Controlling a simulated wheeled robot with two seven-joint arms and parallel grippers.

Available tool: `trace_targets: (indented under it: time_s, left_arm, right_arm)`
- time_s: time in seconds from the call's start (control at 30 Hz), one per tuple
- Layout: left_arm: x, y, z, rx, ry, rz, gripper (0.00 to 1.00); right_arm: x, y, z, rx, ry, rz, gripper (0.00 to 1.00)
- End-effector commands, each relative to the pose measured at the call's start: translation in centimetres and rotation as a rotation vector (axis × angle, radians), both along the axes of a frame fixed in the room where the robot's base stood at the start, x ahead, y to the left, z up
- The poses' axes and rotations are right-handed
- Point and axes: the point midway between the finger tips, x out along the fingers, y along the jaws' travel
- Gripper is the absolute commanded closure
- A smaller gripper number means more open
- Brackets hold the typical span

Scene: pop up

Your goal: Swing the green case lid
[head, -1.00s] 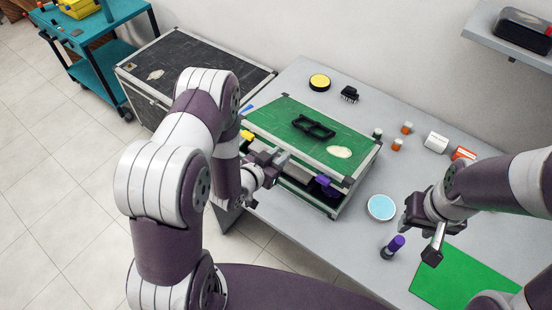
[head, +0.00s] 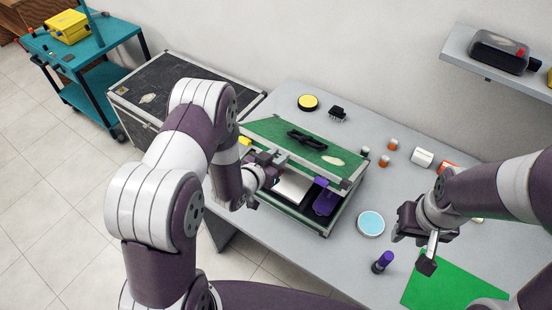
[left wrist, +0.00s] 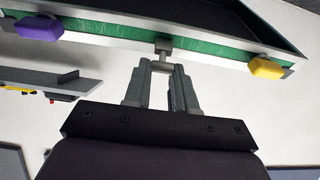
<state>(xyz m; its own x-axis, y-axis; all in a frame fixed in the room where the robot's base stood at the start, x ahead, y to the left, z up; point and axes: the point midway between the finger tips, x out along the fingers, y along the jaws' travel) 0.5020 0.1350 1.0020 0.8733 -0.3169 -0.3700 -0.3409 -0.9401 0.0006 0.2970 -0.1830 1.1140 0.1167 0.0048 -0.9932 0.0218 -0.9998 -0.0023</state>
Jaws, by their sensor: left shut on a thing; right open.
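The green case stands on the grey table, its lid (head: 290,138) partly raised at the front, with a black handle-like part and a cream oval patch on top. Purple and white things show inside the case body (head: 297,212). My left gripper (head: 272,160) is at the lid's front edge. In the left wrist view the left gripper (left wrist: 162,62) is shut on a small grey tab on the lid rim, between a purple latch (left wrist: 38,27) and a yellow latch (left wrist: 266,68). My right gripper (head: 428,248) is open and empty above the table, right of the case.
A light-blue disc (head: 371,223) and a purple-topped bottle (head: 382,261) stand right of the case, near a green mat (head: 450,283). A yellow disc (head: 308,102) and a black brush-like thing (head: 337,113) lie behind it. A wall shelf (head: 490,66) is at upper right.

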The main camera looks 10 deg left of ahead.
Motion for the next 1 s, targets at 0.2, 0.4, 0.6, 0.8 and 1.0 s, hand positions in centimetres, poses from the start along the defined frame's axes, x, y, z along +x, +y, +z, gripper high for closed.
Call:
trace_targets:
  time_s: [0.2,0.4,0.6,0.8,1.0]
  left_arm:
    - [0.3,-0.1,0.4,-0.001,-0.007,-0.001,0.94]
    - [1.5,-0.5,1.8,0.000,-0.010,-0.002,0.94]
    - [2.7,-0.9,2.9,0.000,-0.008,-0.001,0.94]
    - [4.0,-1.4,4.1,0.000,-0.008,-0.001,0.94]
    - [5.2,-1.9,5.4,0.000,-0.008,-0.001,0.94]
  right_arm:
    - [0.0,0.0,0.2,0.000,0.000,0.000,0.57]
    - [0.0,0.0,0.9,0.000,0.000,0.000,0.57]
    - [0.0,0.0,1.5,0.000,0.000,0.000,0.57]
    - [0.0,0.0,2.0,0.000,0.000,0.000,0.57]
    - [0.0,0.0,2.5,0.000,0.000,0.000,0.57]
